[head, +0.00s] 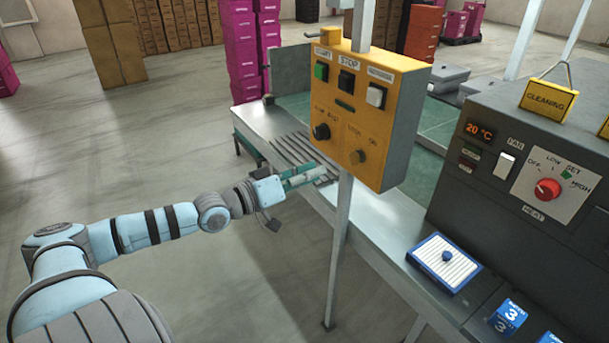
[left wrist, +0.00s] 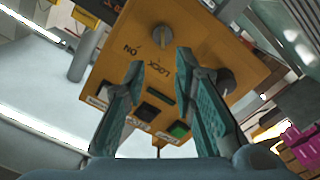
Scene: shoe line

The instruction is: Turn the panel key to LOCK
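The yellow control panel (head: 372,115) stands on a post. The panel key (head: 357,157) is a small round metal part low on its front, below the LOCK and ON lettering. In the left wrist view the panel (left wrist: 115,65) appears upside down, with the key (left wrist: 161,36) beyond my fingertips. I cannot tell for sure which label the key points at. My left gripper (head: 305,177) is left of and below the key in the head view. In the left wrist view my left gripper (left wrist: 160,62) has its fingers apart with nothing between them. My right gripper is not in view.
A black knob (head: 321,132) sits left of the key on the panel. Above are green (head: 321,71), black (head: 346,82) and white (head: 376,96) buttons. The conveyor table (head: 390,222) lies behind the post. A dark heater box (head: 530,160) stands at right. Floor at left is clear.

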